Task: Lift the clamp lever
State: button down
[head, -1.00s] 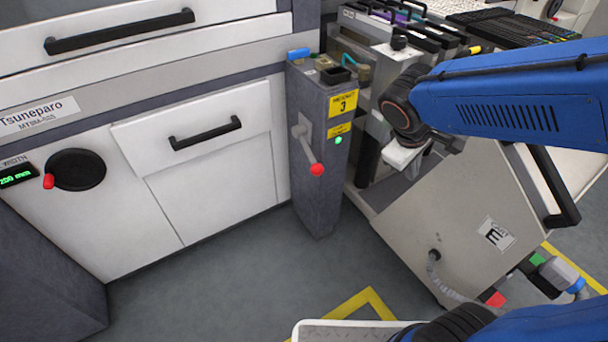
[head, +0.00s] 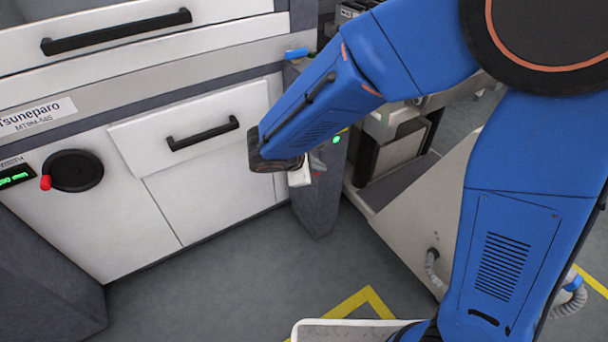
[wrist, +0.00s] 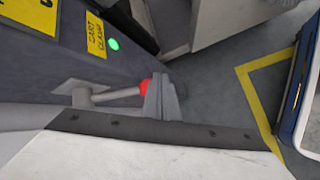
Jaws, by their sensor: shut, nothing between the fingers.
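The clamp lever (wrist: 118,94) is a grey bar with a red knob (wrist: 146,87), on the face of a dark grey post (head: 318,208). In the wrist view it runs from its grey pivot (wrist: 82,96) across to my gripper (wrist: 163,98). The grey fingers are shut and empty, right at the knob and covering part of it. Whether they touch it I cannot tell. In the head view my forearm and white gripper body (head: 300,175) hide most of the lever.
A green light (wrist: 113,43) and a yellow cart clamp label (wrist: 95,34) are on the post. White cabinet drawers (head: 190,115) stand left of it. A pale trolley (head: 410,235) stands close on its right. Open floor with yellow tape (head: 365,298) lies in front.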

jog(key=a+f+n+t, duration=0.2)
jog(key=a+f+n, duration=0.2)
jog(key=a, duration=0.6)
jog(key=shift+s+a+f+y, duration=0.3)
jog(key=shift+f+y, duration=0.1)
jog(key=shift+f, duration=0.55)
jog(key=w+d+f, duration=0.3)
jog(key=w+d, duration=0.3)
jog(key=shift+w, duration=0.15)
jog(key=shift+d+f, duration=0.1)
